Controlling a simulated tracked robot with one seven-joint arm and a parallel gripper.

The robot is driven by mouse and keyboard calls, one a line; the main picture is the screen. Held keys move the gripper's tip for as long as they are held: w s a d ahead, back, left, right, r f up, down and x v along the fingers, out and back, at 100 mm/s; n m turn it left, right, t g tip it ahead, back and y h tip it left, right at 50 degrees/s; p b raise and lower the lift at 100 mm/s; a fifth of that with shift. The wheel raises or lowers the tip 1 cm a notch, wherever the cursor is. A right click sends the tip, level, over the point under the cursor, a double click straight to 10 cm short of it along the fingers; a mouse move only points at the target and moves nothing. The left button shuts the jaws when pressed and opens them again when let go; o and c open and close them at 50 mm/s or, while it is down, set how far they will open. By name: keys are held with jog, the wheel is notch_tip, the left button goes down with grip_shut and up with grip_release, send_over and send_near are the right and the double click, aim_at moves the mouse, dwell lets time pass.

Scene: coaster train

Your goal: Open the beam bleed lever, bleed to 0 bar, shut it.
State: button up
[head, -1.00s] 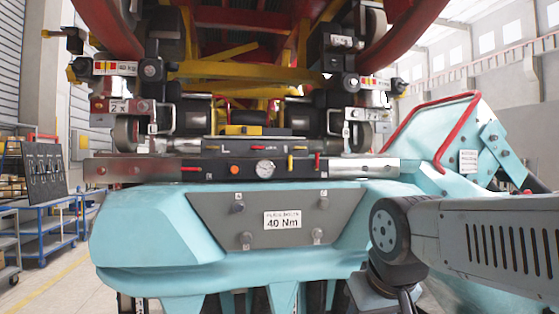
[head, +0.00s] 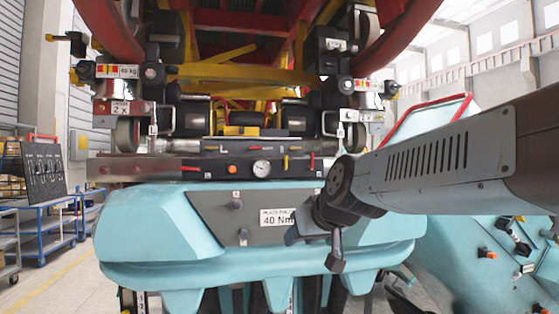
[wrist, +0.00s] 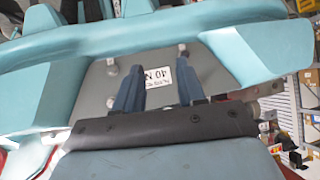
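The dark beam (head: 215,173) runs across the front of the train in the head view. It carries a round gauge (head: 261,168), a red lever at left (head: 190,169), a yellow lever (head: 286,163) and an upright red lever (head: 311,160). Which one is the bleed lever, and the gauge reading, I cannot tell. My gripper (head: 312,246) hangs in front of the grey panel, below and right of the gauge. In the wrist view its two fingers (wrist: 158,64) are apart with nothing between them.
A teal unit with a red rail (head: 440,108) stands at right. A blue cart (head: 45,225) stands at left.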

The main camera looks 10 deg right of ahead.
jog(key=w+r+m+t+h, duration=0.1)
jog(key=w+r+t, duration=0.4)
jog(key=w+r, duration=0.7)
jog(key=m+t+h, duration=0.2)
jog(key=m+h, duration=0.1)
jog(key=h, duration=0.2)
send_near(286, 159)
jog(key=x, duration=0.8)
jog(key=shift+w+r, duration=0.1)
jog(key=shift+w, duration=0.1)
jog(key=shift+c, duration=0.4)
grip_shut()
